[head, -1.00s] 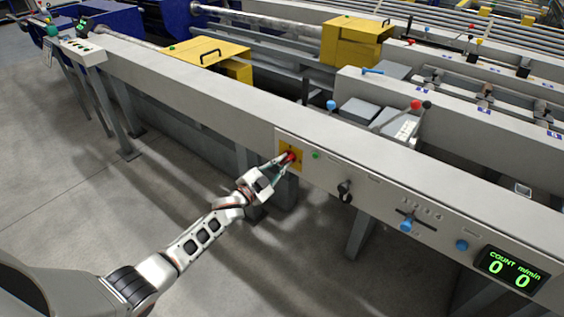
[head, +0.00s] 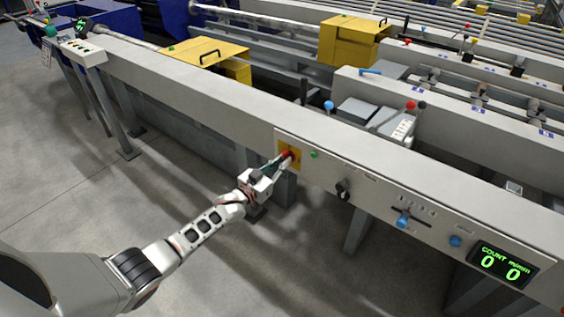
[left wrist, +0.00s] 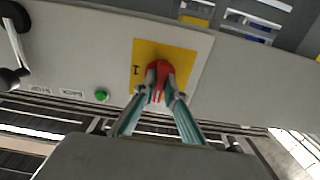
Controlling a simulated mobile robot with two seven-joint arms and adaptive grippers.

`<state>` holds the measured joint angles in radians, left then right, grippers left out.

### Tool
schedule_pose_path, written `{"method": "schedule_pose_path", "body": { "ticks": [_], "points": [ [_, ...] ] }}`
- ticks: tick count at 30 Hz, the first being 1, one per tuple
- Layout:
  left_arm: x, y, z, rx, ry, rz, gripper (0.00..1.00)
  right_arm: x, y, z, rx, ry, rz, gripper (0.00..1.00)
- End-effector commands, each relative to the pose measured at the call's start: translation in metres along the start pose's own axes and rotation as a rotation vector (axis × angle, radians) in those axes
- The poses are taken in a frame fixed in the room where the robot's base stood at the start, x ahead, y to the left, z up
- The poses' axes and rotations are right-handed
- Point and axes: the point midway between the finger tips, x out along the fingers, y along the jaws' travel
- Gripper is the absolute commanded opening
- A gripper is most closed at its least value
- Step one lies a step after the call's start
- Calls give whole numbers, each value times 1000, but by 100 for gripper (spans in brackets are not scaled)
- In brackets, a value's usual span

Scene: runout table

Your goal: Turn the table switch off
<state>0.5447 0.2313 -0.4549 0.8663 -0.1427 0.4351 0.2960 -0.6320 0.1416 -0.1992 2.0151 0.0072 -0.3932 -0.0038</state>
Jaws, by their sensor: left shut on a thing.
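The table switch is a red knob (head: 287,155) on a yellow plate (head: 296,163) on the front panel of the runout table. In the left wrist view the red knob (left wrist: 160,76) stands on the yellow plate (left wrist: 182,64), with a small mark beside it. My left gripper (head: 283,159) is at the knob. In the left wrist view its two fingertips (left wrist: 161,97) are shut on the knob, one on each side. The fingers cover part of the knob. My right gripper is not in view.
A display (head: 503,265) reads COUNT 0 and m/min 0. The floor (head: 80,220) in front is clear.

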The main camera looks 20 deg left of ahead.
Motion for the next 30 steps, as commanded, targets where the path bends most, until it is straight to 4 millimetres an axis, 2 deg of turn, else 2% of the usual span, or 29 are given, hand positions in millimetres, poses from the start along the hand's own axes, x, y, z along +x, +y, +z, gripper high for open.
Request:
{"method": "schedule_pose_path", "body": {
  "ticks": [17,18,19,26,30],
  "points": [
    [-1,0,1,-29,-2,-1,0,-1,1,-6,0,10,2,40],
    [-1,0,1,-29,-2,0,21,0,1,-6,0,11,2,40],
    [-1,0,1,-29,-2,-1,28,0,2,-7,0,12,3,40],
    [0,0,1,-28,-1,0,28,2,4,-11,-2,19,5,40],
    [-1,0,0,-27,-1,0,28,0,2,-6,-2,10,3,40]
  ]
}}
